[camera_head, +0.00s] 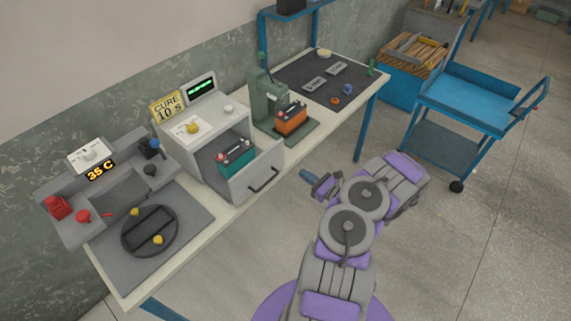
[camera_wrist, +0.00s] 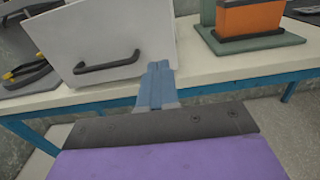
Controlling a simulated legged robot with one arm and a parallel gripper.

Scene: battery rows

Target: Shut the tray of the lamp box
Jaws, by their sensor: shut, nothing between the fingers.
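The lamp box (camera_head: 187,128) is a light grey cabinet on the bench, with a "CURE 10 s" sign on top. Its tray (camera_head: 257,171) is pulled out toward the front and holds a teal battery (camera_head: 237,158). The tray front has a dark handle, and this front also shows in the wrist view (camera_wrist: 105,35). My gripper (camera_head: 310,176) is off the bench, to the right of the tray front and apart from it. In the wrist view its blue fingers (camera_wrist: 156,84) are closed together and empty, just right of the handle (camera_wrist: 107,66).
A green press (camera_head: 265,99) with an orange battery (camera_head: 291,118) stands right of the tray. A round dark fixture (camera_head: 149,231) lies at the left. A blue cart (camera_head: 470,95) stands at the right.

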